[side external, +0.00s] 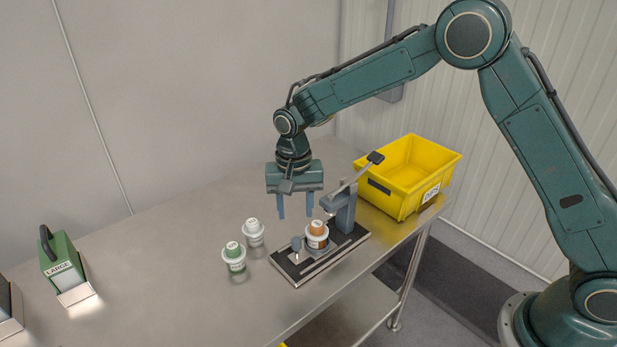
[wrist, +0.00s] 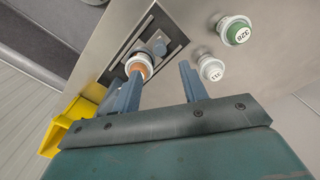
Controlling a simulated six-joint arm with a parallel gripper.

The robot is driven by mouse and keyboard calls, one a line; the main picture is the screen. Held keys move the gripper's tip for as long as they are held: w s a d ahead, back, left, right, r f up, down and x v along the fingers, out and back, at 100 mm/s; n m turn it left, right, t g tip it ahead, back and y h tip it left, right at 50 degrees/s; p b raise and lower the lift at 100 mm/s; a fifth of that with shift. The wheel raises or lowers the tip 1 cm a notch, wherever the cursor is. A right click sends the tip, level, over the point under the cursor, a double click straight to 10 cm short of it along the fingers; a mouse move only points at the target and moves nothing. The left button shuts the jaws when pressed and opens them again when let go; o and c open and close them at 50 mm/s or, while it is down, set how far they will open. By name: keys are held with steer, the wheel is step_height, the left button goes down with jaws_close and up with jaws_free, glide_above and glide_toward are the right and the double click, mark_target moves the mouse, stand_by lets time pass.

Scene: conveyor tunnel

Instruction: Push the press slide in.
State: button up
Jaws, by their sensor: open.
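The press (side external: 345,208) stands on a dark base plate (side external: 296,275) on the metal table, its lever raised toward the upper right. A cup with an orange-brown top (side external: 317,233) sits on the press slide, in front of the press column. My gripper (side external: 296,212) points down, open and empty, above the table just behind and left of the press. In the wrist view one finger of my gripper (wrist: 158,88) partly overlaps the press area.
A white-topped cup (side external: 254,232) and a green-topped cup (side external: 234,257) stand left of the press. A yellow bin (side external: 408,178) is behind the press at right. A green box labelled LARGE (side external: 65,266) is at far left. The table between is clear.

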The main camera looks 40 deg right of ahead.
step_height(320, 180, up, 5)
glide_above(296, 239)
stand_by(0.7)
steer(key=m, duration=0.9)
steer(key=shift+r, duration=0.15)
step_height(296, 239, down, 14)
steer(key=shift+r, duration=0.1)
stand_by(0.7)
steer(key=shift+c, duration=0.4)
jaws_close()
